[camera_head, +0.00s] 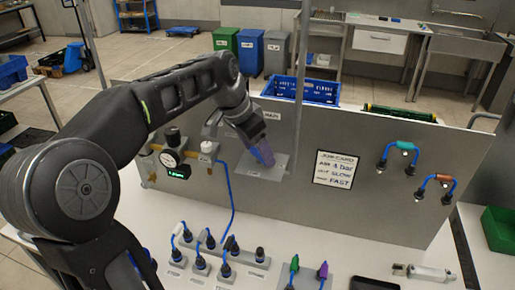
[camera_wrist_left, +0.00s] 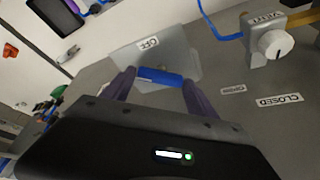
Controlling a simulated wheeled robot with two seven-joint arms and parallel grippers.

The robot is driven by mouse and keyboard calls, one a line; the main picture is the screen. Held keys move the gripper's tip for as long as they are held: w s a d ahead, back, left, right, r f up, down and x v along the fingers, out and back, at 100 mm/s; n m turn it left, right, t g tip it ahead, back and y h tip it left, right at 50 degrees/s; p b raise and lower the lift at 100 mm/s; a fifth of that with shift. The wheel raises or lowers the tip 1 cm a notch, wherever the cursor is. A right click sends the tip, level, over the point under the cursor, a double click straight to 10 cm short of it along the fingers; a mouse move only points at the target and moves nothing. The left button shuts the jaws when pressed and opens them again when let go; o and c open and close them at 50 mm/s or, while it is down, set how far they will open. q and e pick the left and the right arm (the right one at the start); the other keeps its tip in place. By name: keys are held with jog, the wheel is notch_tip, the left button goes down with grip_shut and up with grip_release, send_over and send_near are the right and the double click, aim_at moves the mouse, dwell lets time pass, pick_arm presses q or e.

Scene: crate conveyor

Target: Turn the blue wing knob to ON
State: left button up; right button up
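The blue wing knob (camera_wrist_left: 160,76) sits on a grey plate (camera_wrist_left: 195,62) on the panel. A label reading OFF (camera_wrist_left: 149,43) is beside it in the left wrist view. My left gripper (camera_wrist_left: 160,80) is at the knob, one dark purple finger past each end of the blue wing. The fingers are spread wide; whether they touch the wing I cannot tell. In the head view my left gripper (camera_head: 263,155) is in front of the plate (camera_head: 276,172) and mostly hides the knob. No ON label can be read. My right gripper is not in view.
A job card (camera_head: 335,169) and two cable loops are to the right. Blue-cabled connectors (camera_head: 200,262) stand on the white table below.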

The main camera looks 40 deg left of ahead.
pick_arm(q)
jog(key=c, duration=0.9)
jog(key=shift+c, duration=0.2)
jog(key=shift+n, duration=0.4)
jog(key=n+y+b, duration=0.1)
jog(key=n, duration=0.2)
jog(key=shift+b, duration=0.35)
jog(key=shift+d+n+y+b, duration=0.15)
jog(key=shift+n+y+b, duration=0.6)
jog(key=shift+n, duration=1.05)
jog(key=shift+y, duration=0.25)
jog(key=o, duration=1.4)
jog(key=shift+r, duration=0.1)
